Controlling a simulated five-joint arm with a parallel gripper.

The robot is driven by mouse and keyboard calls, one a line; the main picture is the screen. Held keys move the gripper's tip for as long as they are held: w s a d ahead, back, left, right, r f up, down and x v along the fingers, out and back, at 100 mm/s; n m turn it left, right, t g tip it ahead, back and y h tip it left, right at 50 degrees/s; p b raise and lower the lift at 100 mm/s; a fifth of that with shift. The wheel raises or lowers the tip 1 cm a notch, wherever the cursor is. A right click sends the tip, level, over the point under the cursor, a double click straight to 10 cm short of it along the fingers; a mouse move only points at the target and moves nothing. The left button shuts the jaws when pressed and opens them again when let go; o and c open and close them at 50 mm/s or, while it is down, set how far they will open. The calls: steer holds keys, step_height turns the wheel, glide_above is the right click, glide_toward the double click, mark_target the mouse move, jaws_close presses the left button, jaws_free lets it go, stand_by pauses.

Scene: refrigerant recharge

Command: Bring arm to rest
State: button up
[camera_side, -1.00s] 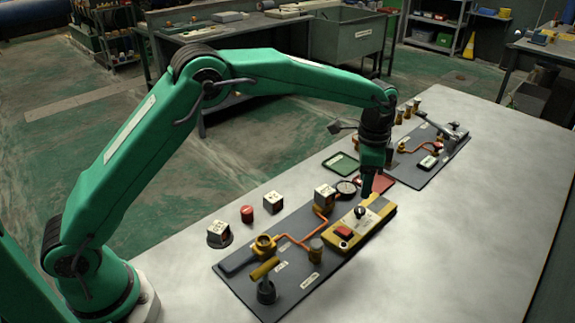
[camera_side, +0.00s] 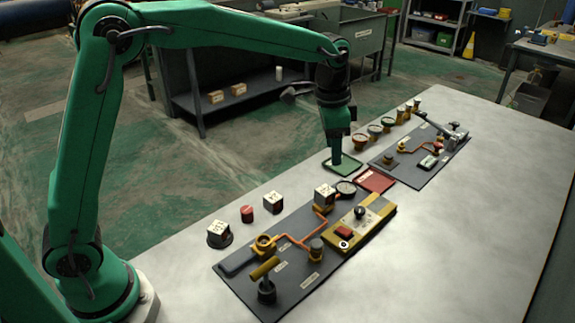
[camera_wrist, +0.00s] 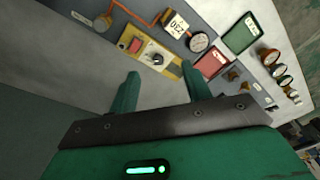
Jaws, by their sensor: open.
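My gripper (camera_side: 336,155) is in the air over the table (camera_side: 440,240), in front of the green tray (camera_side: 343,166) in the side view. In the wrist view its two green fingers (camera_wrist: 158,92) stand wide apart with nothing between them. The near panel (camera_side: 225,278) carries a yellow box (camera_side: 377,215) with a black knob and red button, a copper pipe, a yellow-handled valve (camera_side: 265,270) and a white labelled cube (camera_side: 325,194). The yellow box also shows in the wrist view (camera_wrist: 172,68), beyond the fingers.
A red tray (camera_side: 375,180) and a round gauge (camera_side: 346,189) lie between the near and far panels (camera_side: 412,179). Several cups (camera_side: 375,131) line the table's far edge. A red cylinder (camera_side: 247,213) and white cubes (camera_side: 272,201) stand left of the near panel. The table's right side is clear.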

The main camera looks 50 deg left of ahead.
steer(key=s+a+r+n+t, duration=0.1)
steer(key=s+a+r+n, duration=0.15)
steer(key=s, duration=0.45)
steer(key=s+a+r+n+t, duration=0.1)
steer(key=s+a+r, duration=0.1)
steer(key=s+a, duration=0.3)
steer(key=s+a+r+n+t, duration=0.1)
steer(key=s+a+r+n, duration=0.1)
steer(key=s, duration=0.6)
steer(key=s+a+f+n+t, duration=0.1)
steer(key=s+a+f+n, duration=0.1)
steer(key=s, duration=0.5)
steer(key=shift+f, duration=0.65)
steer(key=shift+a+n, duration=0.1)
steer(key=shift+n, duration=0.15)
steer(key=shift+c, duration=0.3)
